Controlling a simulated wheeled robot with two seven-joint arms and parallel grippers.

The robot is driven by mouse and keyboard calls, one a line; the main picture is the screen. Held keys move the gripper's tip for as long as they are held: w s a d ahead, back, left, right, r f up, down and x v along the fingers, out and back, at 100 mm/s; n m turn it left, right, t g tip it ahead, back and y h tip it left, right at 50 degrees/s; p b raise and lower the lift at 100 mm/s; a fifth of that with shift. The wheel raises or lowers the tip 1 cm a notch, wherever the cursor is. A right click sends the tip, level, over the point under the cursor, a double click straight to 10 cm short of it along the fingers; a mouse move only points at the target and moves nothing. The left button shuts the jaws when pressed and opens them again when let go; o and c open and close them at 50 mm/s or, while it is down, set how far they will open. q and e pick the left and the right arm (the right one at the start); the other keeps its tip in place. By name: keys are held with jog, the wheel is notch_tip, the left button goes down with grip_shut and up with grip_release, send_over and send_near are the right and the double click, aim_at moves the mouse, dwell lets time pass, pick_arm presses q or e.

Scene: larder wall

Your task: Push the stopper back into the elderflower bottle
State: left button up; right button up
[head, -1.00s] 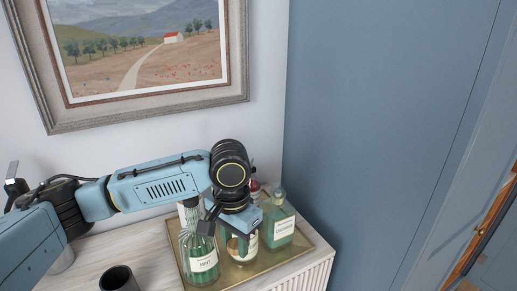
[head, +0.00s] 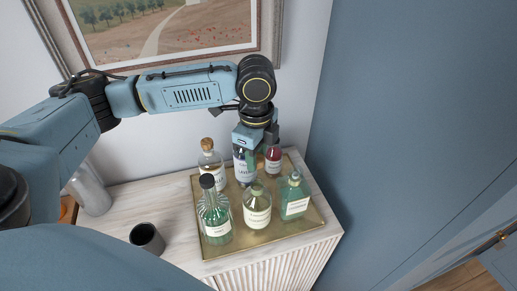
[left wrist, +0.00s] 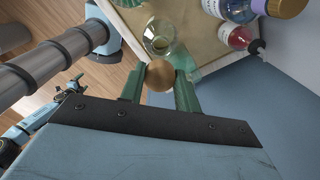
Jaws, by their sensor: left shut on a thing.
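My left gripper (head: 254,160) hangs over the back part of the gold tray (head: 205,243). In the left wrist view its green fingers (left wrist: 160,88) are shut on a round brown stopper (left wrist: 160,74). The stopper is hidden in the head view. A pale green bottle, which I take for the elderflower one (head: 257,208), stands upright at the front middle of the tray; its label is too small to read. In the left wrist view a pale bottle (left wrist: 159,36), seemingly this one, lies just beyond the stopper, apart from it.
Around it stand a ribbed green bottle (head: 215,217), a green bottle (head: 295,198), a clear corked bottle (head: 210,160), a lavender bottle (head: 242,174) and a red one (head: 273,162). A dark cup (head: 147,238) and a grey jug (head: 90,190) are left. A blue wall (head: 400,120) closes the right.

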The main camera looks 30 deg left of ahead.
pick_arm(q)
jog(key=shift+f+b, duration=0.65)
jog(key=shift+f, duration=0.05)
notch_tip(320, 180, down, 3)
jog(key=b, duration=0.4)
jog(key=shift+r, duration=0.1)
jog(key=shift+f, duration=0.9)
pick_arm(e)
jog(key=shift+w+f, duration=0.2)
jog(key=shift+f, duration=1.2)
jog(key=shift+w+f, duration=0.2)
jog(key=shift+f, duration=1.15)
pick_arm(q)
jog(key=shift+p, duration=1.5)
pick_arm(e)
jog(key=shift+r, duration=1.4)
pick_arm(q)
jog(key=shift+f+p, duration=0.55)
jog(key=shift+p, duration=1.05)
pick_arm(e)
jog(key=shift+r, duration=1.55)
pick_arm(q)
jog(key=o, duration=1.6)
jog(key=shift+c, duration=0.2)
